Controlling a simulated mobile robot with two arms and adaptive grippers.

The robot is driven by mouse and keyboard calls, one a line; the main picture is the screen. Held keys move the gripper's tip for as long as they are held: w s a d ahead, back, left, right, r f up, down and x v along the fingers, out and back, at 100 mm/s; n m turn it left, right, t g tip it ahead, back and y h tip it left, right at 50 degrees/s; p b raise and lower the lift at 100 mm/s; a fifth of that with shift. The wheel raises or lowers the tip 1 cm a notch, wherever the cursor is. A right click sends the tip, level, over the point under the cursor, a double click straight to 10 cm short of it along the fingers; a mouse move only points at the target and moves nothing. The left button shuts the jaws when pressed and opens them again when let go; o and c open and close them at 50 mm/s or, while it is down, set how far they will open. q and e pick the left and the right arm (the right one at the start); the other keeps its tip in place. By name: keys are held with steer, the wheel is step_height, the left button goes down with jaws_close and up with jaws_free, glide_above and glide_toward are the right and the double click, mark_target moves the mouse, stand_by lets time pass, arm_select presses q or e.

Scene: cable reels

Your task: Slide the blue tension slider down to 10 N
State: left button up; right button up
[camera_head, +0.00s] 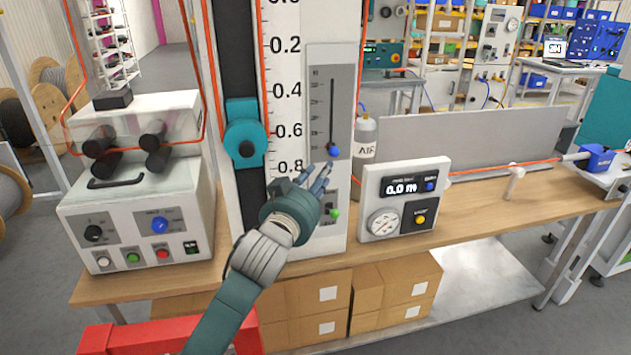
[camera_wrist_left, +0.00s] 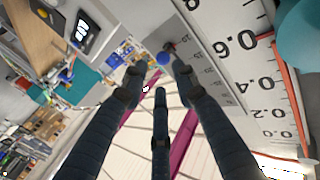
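The blue slider knob (camera_head: 334,152) sits at the lower end of a dark vertical slot on a grey scale panel (camera_head: 318,120). In the left wrist view the knob (camera_wrist_left: 163,59) shows beyond and between the spread fingertips (camera_wrist_left: 159,75). The fingers look open and empty; I cannot tell whether any touches the knob. My right gripper is in neither view.
A green button (camera_head: 335,213) is close below the fingers. A teal slider block (camera_head: 246,133) stands left beside a tall ruler. A gauge box (camera_head: 402,197) stands right on the wooden bench (camera_head: 480,214). An orange cable runs rightward above the bench.

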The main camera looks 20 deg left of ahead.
arm_select(q)
steer(key=shift+s, duration=1.25)
step_height(320, 180, down, 31)
steer(key=g+b, duration=0.2)
steer(key=g, duration=0.3)
steer(key=s+f+g, duration=0.1)
steer(key=s+f, duration=0.3)
steer(key=f, duration=0.4)
steer(key=s+a+f+g, duration=0.1)
steer(key=s+f+g, duration=0.1)
steer(key=s+f, duration=0.35)
steer(key=s+f+g, duration=0.1)
steer(key=s+f, duration=0.2)
steer(key=f, duration=0.7)
steer(key=s+f+g+b, duration=0.1)
steer(key=s+f+g, duration=0.2)
steer(key=s+f, duration=1)
steer(key=s+f+g+b, duration=0.1)
steer(key=s+f+g, duration=0.2)
steer(key=s+f, duration=1)
steer(key=s+g, duration=0.2)
steer(key=s, duration=1.6)
steer(key=shift+s+d+f+m, duration=0.15)
steer(key=shift+s+d+m, duration=0.15)
steer(key=shift+d, duration=0.1)
steer(key=shift+w, duration=0.1)
